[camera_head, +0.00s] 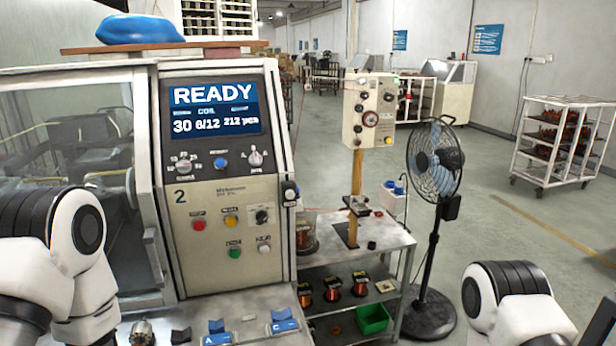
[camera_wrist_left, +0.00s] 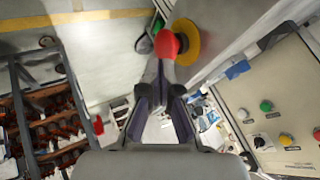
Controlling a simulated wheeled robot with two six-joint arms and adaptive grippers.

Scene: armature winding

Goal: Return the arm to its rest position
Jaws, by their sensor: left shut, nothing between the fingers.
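My left arm (camera_head: 60,250) comes in at the left edge of the head view, in front of the winding machine's left side. Its gripper is out of that view. In the left wrist view my left gripper (camera_wrist_left: 160,70) is shut and holds nothing. Its fingertips appear just below a red mushroom button (camera_wrist_left: 167,43) on a yellow base; I cannot tell whether they touch. My right arm (camera_head: 515,300) shows at the bottom right of the head view, and its gripper is not seen.
The winding machine's control panel (camera_head: 224,180) reads READY. Blue and dark fixtures (camera_head: 218,332) lie on its front ledge. A steel side table (camera_head: 370,246) holds copper coils (camera_head: 332,288) and a green bin (camera_head: 373,318). A black fan (camera_head: 435,160) stands right of it. Open floor lies beyond.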

